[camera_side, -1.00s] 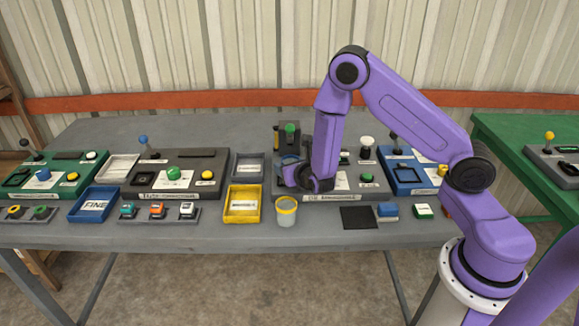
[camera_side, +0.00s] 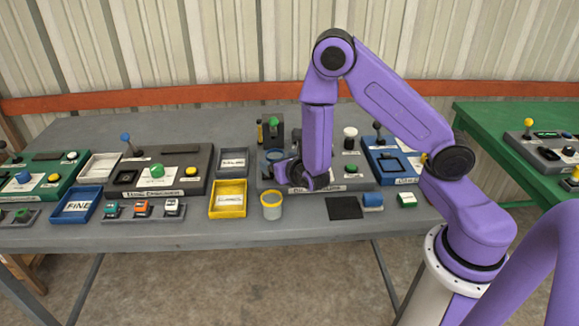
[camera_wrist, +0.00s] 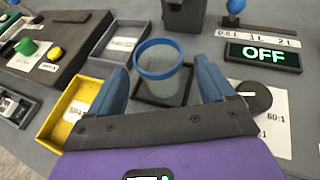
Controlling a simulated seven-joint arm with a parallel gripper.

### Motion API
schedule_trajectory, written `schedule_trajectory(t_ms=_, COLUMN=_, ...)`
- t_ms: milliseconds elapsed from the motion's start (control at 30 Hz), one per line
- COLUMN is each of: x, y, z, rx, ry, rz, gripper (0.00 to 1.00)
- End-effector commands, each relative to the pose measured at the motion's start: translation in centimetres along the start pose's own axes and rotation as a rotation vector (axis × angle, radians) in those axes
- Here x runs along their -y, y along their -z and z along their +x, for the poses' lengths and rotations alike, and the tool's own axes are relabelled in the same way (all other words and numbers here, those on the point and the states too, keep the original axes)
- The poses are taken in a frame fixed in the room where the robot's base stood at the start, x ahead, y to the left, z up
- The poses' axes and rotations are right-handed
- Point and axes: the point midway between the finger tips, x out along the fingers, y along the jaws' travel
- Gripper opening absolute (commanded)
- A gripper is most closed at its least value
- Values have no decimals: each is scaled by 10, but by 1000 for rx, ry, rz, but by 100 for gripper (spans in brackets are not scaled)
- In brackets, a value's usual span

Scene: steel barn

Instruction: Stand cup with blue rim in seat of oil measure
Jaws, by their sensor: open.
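The cup with the blue rim (camera_wrist: 158,88) stands upright at the dark square seat (camera_wrist: 140,97) of the oil measure, its base inside the seat's frame. It shows partly in the side view (camera_side: 273,157) beside my gripper. My gripper (camera_wrist: 163,66) is open, with one blue finger on each side of the cup and a gap visible on both sides. The oil measure (camera_side: 345,182) is a dark panel with an OFF display (camera_wrist: 263,56), a dark knob (camera_wrist: 255,97) and a blue-topped lever (camera_wrist: 235,8). My arm hides part of the panel in the side view.
A cup with a yellow rim (camera_side: 271,211) stands at the bench front, beside a yellow tray (camera_side: 228,212). A grey tray (camera_side: 233,163) lies behind it. A dark post with a green top (camera_side: 272,128) stands behind the seat. A black mat (camera_side: 344,208) lies right.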

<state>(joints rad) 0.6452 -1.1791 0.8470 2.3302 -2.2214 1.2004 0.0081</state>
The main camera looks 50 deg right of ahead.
Motion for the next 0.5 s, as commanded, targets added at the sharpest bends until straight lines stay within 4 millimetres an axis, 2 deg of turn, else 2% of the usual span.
schedule_trajectory(t_ms=33, x=-1, y=0, z=-12, rx=0, ry=-5, rz=-4, gripper=82)
schedule_trajectory(t_ms=200, x=-1, y=0, z=-44, rx=1, ry=-5, rz=-3, gripper=82)
schedule_trajectory(t_ms=333, x=-1, y=0, z=-62, rx=1, ry=-5, rz=-3, gripper=82)
schedule_trajectory(t_ms=500, x=0, y=0, z=-73, rx=1, ry=-1, rz=0, gripper=82)
